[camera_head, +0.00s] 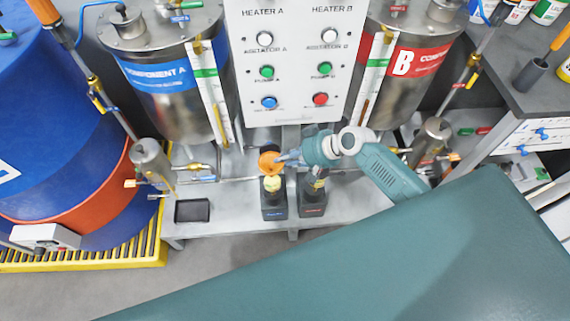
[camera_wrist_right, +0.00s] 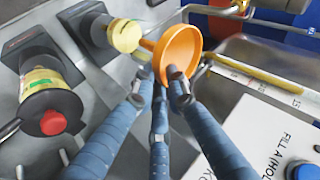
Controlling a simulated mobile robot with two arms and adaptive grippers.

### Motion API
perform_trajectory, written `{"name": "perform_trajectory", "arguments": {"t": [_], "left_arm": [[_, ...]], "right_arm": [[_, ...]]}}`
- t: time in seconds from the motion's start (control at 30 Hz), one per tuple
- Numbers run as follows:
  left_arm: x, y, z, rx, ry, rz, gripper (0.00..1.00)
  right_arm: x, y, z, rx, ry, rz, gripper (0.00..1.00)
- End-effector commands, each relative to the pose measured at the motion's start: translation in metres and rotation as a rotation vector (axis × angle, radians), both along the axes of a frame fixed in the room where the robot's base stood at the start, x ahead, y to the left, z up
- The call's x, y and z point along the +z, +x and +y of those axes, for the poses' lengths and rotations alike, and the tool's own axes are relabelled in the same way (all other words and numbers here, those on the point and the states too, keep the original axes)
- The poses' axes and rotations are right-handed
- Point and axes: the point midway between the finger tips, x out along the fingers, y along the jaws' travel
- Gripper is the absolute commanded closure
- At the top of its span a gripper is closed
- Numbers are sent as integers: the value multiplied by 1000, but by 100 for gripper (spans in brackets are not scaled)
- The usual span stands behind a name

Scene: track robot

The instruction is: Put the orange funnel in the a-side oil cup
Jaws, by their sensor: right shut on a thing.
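The orange funnel (camera_head: 268,161) is held by my right gripper (camera_head: 284,158) at the a-side oil cup (camera_head: 272,184), the left one of two black units with yellowish tops. In the right wrist view my blue fingers (camera_wrist_right: 170,76) are shut on the rim of the funnel (camera_wrist_right: 180,48). Its narrow stem points toward the yellowish a-side cup (camera_wrist_right: 125,35). I cannot tell whether the stem is inside the cup or just over its opening. My left gripper is not in view.
The b-side cup (camera_head: 317,186) stands close to the right, partly under my right arm; in the wrist view its red part (camera_wrist_right: 53,122) shows. Behind are the heater panel (camera_head: 293,60) and two steel tanks. A black tray (camera_head: 192,211) lies on the bench's left.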

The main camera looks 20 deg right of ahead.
Motion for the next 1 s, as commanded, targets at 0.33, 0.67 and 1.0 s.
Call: {"name": "perform_trajectory", "arguments": {"t": [0.33,0.67,1.0], "left_arm": [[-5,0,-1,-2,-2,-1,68],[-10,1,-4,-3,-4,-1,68],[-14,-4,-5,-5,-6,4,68]], "right_arm": [[-29,0,0,0,0,1,100],[-35,0,0,0,0,2,100],[-41,0,0,0,0,2,83]]}}
